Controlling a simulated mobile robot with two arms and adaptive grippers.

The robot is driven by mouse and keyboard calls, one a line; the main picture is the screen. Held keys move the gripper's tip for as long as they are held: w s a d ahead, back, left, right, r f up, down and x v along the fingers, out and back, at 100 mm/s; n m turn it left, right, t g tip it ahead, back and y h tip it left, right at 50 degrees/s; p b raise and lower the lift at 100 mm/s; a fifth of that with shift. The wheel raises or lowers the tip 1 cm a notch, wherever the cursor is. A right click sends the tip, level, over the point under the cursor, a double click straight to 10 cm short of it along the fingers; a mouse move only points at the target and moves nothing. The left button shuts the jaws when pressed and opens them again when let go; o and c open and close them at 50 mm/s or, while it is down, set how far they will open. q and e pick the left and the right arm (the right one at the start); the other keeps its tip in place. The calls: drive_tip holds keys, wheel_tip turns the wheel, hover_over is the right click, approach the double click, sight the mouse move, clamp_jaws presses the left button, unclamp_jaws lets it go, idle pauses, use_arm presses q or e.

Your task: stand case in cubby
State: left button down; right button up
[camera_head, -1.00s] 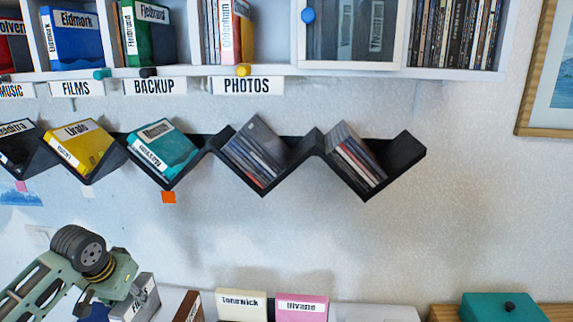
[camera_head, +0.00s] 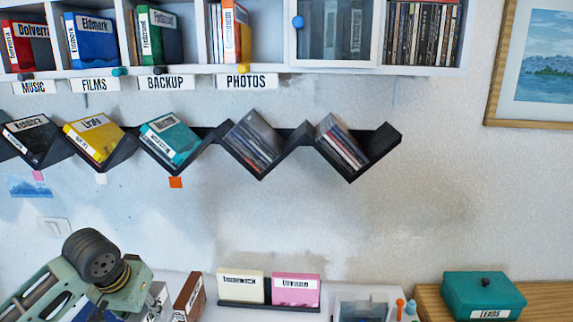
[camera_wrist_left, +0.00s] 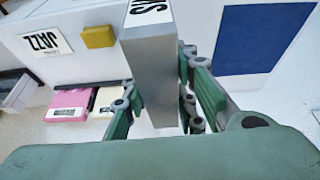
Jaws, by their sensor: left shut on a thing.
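My left gripper (camera_wrist_left: 158,95) is shut on a grey case (camera_wrist_left: 150,70) in the left wrist view, with a green finger on either side of it. The case has a white label with black letters, cut off at the top edge. In the head view the grey case (camera_head: 157,300) shows only partly, behind my left wrist at the lower left. The upper shelf has cubbies over the tags MUSIC (camera_head: 35,87), FILMS (camera_head: 95,85), BACKUP (camera_head: 165,82) and PHOTOS (camera_head: 246,82). Cases stand in these cubbies. My right gripper is not in view.
A black zigzag shelf (camera_head: 377,150) with tilted cases hangs below the cubbies. On the lower surface are a brown case (camera_head: 188,297), a cream case (camera_head: 240,285), a pink case (camera_head: 296,289) and a teal box (camera_head: 484,293).

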use_arm(q)
drive_tip(key=s+d+r+b, duration=0.2)
drive_tip(key=s+d, duration=1)
drive_tip(key=s, duration=0.1)
drive_tip(key=shift+n, duration=0.4)
drive_tip(key=shift+r, duration=0.1)
